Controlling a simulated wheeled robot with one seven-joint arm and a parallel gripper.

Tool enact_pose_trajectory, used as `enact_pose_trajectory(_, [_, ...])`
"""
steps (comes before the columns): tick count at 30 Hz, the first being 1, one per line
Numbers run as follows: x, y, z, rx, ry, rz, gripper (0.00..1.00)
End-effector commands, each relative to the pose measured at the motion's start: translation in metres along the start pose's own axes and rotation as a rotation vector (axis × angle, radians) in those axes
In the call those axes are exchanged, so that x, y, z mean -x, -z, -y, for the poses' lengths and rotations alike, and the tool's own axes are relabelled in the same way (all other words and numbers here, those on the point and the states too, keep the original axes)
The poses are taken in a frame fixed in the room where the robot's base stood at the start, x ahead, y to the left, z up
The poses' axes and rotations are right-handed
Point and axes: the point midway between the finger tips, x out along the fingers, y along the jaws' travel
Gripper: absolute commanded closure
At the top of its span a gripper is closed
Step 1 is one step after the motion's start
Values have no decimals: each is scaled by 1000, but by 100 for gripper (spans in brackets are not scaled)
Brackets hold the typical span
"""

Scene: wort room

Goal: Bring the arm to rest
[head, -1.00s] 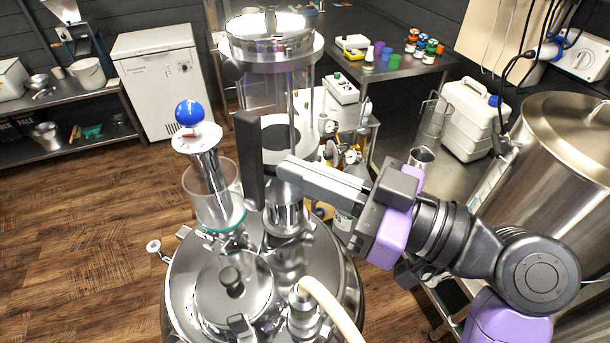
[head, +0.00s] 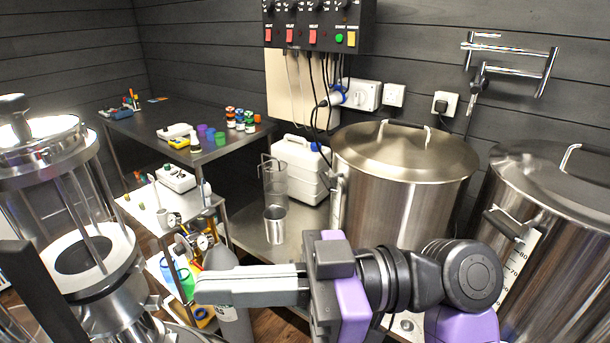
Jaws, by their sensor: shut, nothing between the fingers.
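My gripper (head: 199,290) shows low in the head view, its grey fingers pointing left. The fingers are shut together with nothing between them. My arm runs right from it along the bottom of the picture, in front of the steel pots. The fingertips overlap a grey gas cylinder (head: 232,312) in the picture; I cannot tell how near they are to it. I see no contact with anything.
The steel vessel with a glass column (head: 107,190) stands at left. A small trolley (head: 147,215) holds a white instrument (head: 176,179). Two large steel pots (head: 400,200) (head: 555,225) stand at right. A dark bench (head: 165,113) with coloured containers is behind.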

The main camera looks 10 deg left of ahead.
Motion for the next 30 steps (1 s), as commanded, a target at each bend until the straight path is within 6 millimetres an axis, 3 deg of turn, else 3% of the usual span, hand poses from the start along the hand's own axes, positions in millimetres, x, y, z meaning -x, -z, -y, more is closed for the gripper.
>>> enact_pose_trajectory(4, [0, 8, -12, -46, -49, -33, 100])
enact_pose_trajectory(10, [12, 25, -66, -107, -316, -117, 100])
enact_pose_trajectory(14, [40, 10, -97, -165, -541, -190, 100])
enact_pose_trajectory(18, [82, -22, -116, -217, -784, -266, 100])
enact_pose_trajectory(23, [142, -68, -112, -246, -1061, -338, 100])
enact_pose_trajectory(26, [179, -98, -95, -244, -1222, -367, 100])
enact_pose_trajectory(30, [222, -132, -58, -217, -1414, -382, 100])
